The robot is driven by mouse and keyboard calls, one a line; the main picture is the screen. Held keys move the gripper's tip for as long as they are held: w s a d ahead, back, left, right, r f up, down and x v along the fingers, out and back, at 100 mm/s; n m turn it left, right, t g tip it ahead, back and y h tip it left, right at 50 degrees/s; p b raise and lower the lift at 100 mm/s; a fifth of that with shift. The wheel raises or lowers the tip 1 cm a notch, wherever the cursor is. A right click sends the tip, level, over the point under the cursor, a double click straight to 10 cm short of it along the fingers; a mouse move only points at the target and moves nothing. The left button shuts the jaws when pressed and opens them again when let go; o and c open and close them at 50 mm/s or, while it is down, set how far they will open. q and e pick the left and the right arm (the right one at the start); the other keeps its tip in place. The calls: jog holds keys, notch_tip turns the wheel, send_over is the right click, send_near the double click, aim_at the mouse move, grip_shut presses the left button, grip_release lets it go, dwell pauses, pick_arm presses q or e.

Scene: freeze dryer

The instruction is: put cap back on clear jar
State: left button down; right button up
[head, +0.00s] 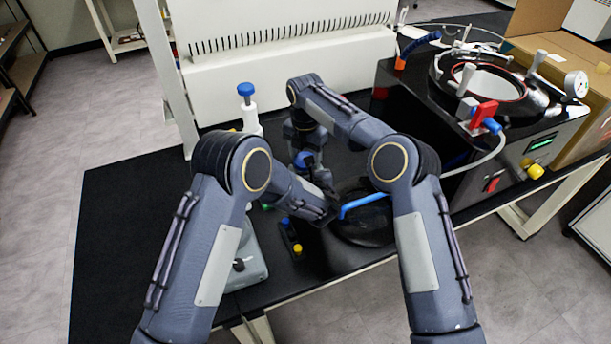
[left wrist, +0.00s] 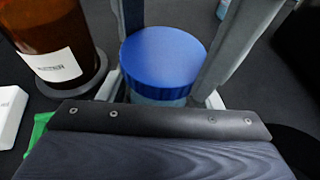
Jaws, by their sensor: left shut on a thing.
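The clear jar (left wrist: 160,98) shows as a pale blue-tinted strip under a ribbed blue cap (left wrist: 165,55) in the left wrist view. The cap covers the jar's top and looks level; I cannot tell if it is fully seated. In the head view the blue cap (head: 303,158) shows between my arms. My left gripper (head: 325,205) is shut on the jar, low and from the front. My right gripper (head: 303,132) hangs above the cap from the far side; its fingers are hidden or too dark to read. Grey bars flank the cap in the left wrist view.
A brown bottle (left wrist: 55,40) stands left of the jar. A blue-topped white bottle (head: 248,105) stands behind my left arm. A small rack with blue and yellow caps (head: 291,235) and a blue-handled dark object (head: 362,203) lie nearby. The freeze dryer (head: 530,120) is right.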

jog(key=m, duration=0.4)
jog(key=shift+a, duration=0.1)
jog(key=o, duration=1)
jog(key=shift+o, duration=0.4)
jog(key=shift+s, duration=0.1)
jog(key=shift+r, duration=2.35)
